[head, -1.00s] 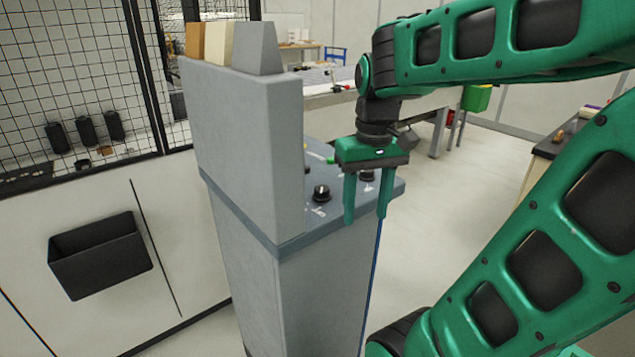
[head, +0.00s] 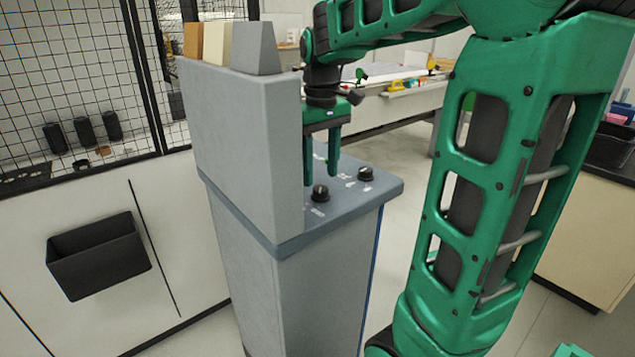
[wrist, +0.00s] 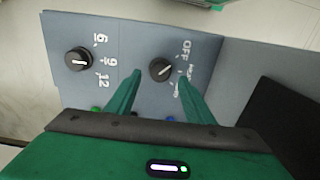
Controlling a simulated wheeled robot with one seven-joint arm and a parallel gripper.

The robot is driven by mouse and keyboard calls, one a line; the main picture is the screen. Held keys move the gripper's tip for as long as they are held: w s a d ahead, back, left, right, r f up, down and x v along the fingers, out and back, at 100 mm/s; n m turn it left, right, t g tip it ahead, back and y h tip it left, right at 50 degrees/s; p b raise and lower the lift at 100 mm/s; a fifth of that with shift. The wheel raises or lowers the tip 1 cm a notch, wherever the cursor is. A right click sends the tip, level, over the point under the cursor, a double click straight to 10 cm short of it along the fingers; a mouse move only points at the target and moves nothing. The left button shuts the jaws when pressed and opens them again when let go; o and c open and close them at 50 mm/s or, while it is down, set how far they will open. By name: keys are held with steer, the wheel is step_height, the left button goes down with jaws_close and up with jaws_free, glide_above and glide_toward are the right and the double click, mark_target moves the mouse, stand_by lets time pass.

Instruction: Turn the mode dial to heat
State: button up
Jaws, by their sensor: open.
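The mode dial (wrist: 161,69) is a round black knob with a white pointer line, on the blue-grey panel top. Printed beside it are OFF and further labels partly hidden by a finger. Its pointer slants up and right in the wrist view, toward the label side; I cannot tell the exact mark. It also shows in the head view (head: 320,193). My gripper (wrist: 159,78) is open and empty, its fingertips on either side of the mode dial in the wrist view. In the head view my gripper (head: 321,180) hangs just above or around this dial; contact is unclear.
A second black dial (wrist: 78,59) with numbers 6, 9 and 12 sits left of the mode dial. A green button (wrist: 96,109) and a blue button (wrist: 170,118) lie close to my gripper. The tall grey housing (head: 250,150) rises beside the panel.

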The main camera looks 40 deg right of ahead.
mark_target(320, 188)
steer(key=shift+f, duration=1.8)
steer(key=c, duration=1)
steer(key=shift+c, duration=0.2)
steer(key=m, duration=0.4)
steer(key=shift+m, duration=2.3)
steer(key=shift+r, duration=0.1)
